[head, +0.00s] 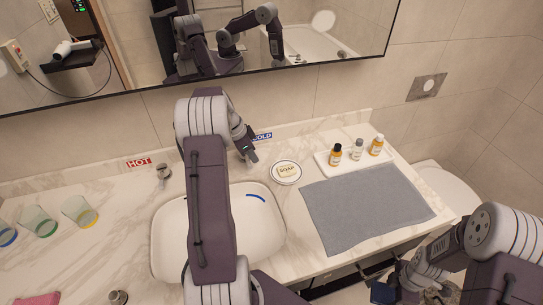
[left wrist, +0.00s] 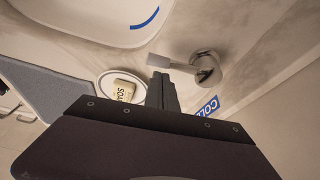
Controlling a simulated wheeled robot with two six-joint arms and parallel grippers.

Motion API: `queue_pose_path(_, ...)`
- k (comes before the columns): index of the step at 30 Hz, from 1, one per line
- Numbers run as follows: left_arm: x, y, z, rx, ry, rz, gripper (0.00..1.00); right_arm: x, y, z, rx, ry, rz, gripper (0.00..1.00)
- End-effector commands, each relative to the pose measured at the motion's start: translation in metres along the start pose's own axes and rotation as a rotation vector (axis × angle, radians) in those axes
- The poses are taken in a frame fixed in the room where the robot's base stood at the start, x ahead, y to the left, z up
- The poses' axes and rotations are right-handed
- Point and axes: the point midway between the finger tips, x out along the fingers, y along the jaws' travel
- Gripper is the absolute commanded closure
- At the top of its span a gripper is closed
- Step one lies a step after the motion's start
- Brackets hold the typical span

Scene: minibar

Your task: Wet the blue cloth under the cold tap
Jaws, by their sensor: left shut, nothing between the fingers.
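The cold tap (left wrist: 205,66) is metal, beside the blue COLD label (head: 262,136). My left gripper (head: 250,157) is at this tap, behind the basin, with its fingers shut and empty. In the left wrist view the fingertips (left wrist: 160,84) are close to the tap's lever; I cannot tell if they touch. No water stream is visible. A curved blue strip (head: 256,197) shows in the white basin (head: 270,228); I cannot tell that it is cloth. My right gripper (head: 390,291) is low at the right, with a dark blue patch at it.
Soap on a round dish (head: 287,180) stands right of my left gripper. A grey mat (head: 365,205) and a white tray (head: 323,163) with small bottles lie further right. The hot tap (head: 163,173) and glass tumblers (head: 80,212) are left. A mirror hangs behind.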

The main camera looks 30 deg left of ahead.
Motion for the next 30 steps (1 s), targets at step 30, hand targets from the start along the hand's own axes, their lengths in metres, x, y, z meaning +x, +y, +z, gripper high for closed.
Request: queue_pose_path(30,-0.095,0.006,-0.033,-0.002,0.0,-0.001,1.0,-0.012,0.0,0.0,0.0,0.0,0.0,0.7)
